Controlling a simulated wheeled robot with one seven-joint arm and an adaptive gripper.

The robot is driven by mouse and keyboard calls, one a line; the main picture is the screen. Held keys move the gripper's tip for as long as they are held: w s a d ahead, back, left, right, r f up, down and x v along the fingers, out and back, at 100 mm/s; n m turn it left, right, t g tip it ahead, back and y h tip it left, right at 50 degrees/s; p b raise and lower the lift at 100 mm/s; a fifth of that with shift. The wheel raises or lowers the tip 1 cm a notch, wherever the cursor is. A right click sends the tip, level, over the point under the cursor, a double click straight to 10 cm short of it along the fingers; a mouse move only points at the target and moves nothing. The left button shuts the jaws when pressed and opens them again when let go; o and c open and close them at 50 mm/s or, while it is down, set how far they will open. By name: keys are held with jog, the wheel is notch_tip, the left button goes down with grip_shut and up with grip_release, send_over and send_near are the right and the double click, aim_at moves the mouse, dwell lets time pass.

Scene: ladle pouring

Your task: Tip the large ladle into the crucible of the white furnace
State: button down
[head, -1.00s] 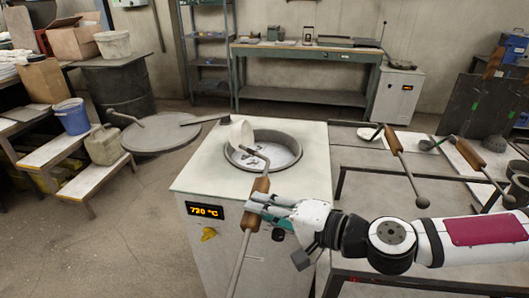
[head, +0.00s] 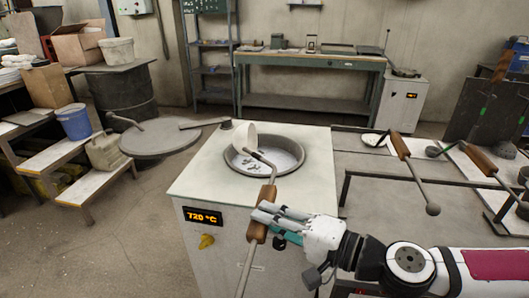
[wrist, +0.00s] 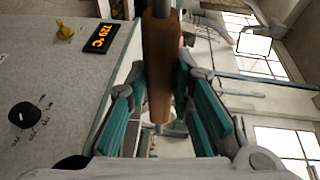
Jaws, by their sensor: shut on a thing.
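The white furnace (head: 200,182) stands in the middle of the head view, with the round crucible (head: 306,158) open in its top. Bright silvery material with dark patches shows inside. The large ladle's pale bowl (head: 244,139) is tilted on its side at the crucible's back left rim; I cannot tell whether it touches. Its thin rod runs forward to a wooden grip (head: 266,198). My gripper (head: 262,213) is shut on this grip in front of the furnace. In the wrist view the wooden grip (wrist: 161,60) lies between the green finger pads. The bowl's inside is mostly hidden.
Two other wooden-handled ladles lie at right, one grip here (head: 400,145), the other here (head: 479,157). A round grey lid (head: 160,140) is left of the furnace. A green workbench (head: 300,60) stands behind, with floor between.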

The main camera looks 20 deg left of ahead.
jog(key=shift+s+a+r+n+h+p, duration=0.2)
jog(key=shift+a+r+h+p, duration=0.45)
jog(key=shift+p, duration=1.55)
jog(key=shift+s+a+r+n+h+p, duration=0.3)
jog(key=shift+r+h+p, duration=0.55)
jog(key=shift+p, duration=1.3)
jog(key=shift+w+a, duration=0.1)
jog(key=shift+w, duration=0.05)
